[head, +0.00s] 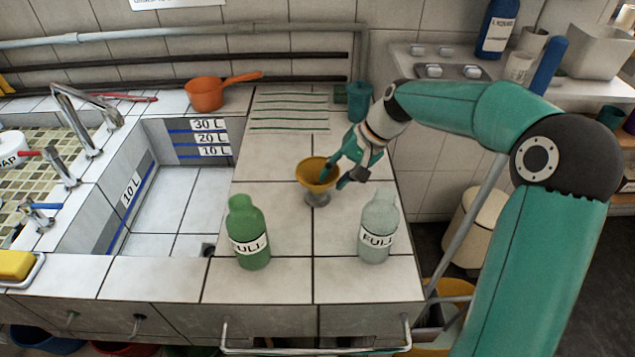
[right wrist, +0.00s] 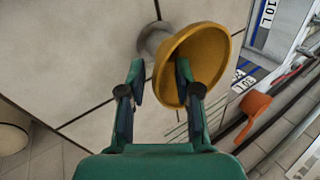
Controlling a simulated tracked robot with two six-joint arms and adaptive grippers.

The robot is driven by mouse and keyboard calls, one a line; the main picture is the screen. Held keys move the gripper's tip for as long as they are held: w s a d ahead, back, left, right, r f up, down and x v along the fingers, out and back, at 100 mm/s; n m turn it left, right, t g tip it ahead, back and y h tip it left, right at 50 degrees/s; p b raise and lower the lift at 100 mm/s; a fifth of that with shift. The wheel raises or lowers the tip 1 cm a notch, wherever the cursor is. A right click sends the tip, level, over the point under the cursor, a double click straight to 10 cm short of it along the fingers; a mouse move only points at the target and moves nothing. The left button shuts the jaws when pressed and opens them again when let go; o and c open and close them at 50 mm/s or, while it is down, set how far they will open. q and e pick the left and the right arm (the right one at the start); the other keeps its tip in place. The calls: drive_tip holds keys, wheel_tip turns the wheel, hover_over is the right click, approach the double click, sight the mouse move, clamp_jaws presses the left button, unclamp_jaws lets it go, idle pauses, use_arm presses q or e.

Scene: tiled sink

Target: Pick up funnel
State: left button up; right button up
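The yellow funnel (head: 313,170) stands with its wide mouth up and its grey lower part on the tiled counter, behind and between two bottles. In the right wrist view the funnel (right wrist: 208,48) fills the upper middle, with the grey part (right wrist: 154,40) at its left. My right gripper (head: 337,176) is at the funnel's right rim. In the right wrist view the gripper (right wrist: 160,78) is open and straddles the rim, one finger inside the mouth and one outside. I cannot tell whether either finger touches. My left gripper is not in view.
A green bottle (head: 247,236) and a pale bottle (head: 379,228) stand in front of the funnel. The sink basin (head: 200,200) lies to the left. An orange pot (head: 205,94), a striped mat (head: 290,110) and a teal cup (head: 359,100) are behind.

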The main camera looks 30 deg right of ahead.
clamp_jaws()
idle(0.3)
drive_tip(key=shift+r, duration=0.1)
